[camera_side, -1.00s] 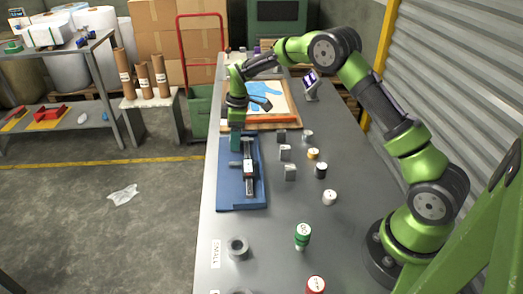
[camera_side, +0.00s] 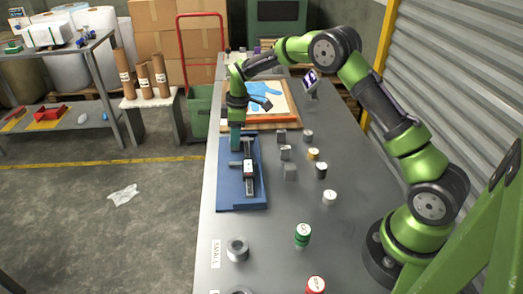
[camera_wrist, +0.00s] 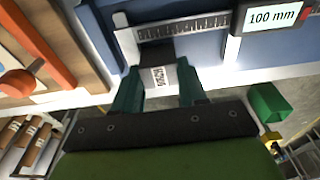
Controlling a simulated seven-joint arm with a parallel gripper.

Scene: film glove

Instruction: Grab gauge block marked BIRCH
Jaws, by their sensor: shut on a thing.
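My gripper (camera_wrist: 159,80) has its two teal fingers closed on a small grey block (camera_wrist: 160,77) with a white label. The label is turned on its side and too small for me to read, so I cannot tell if it says BIRCH. The block is beside the toothed scale of a caliper (camera_wrist: 187,27), whose display reads 100 mm. In the side view my gripper (camera_side: 235,145) is at the far left end of the blue caliper board (camera_side: 230,196), and its fingers hide the held block. Other grey blocks stand to its right: one far (camera_side: 281,135), one middle (camera_side: 285,152), one near (camera_side: 289,172).
A wooden-framed board (camera_side: 272,124) lies behind the caliper board. Nearer are a grey ring (camera_side: 238,249) and a green-banded piece (camera_side: 303,235).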

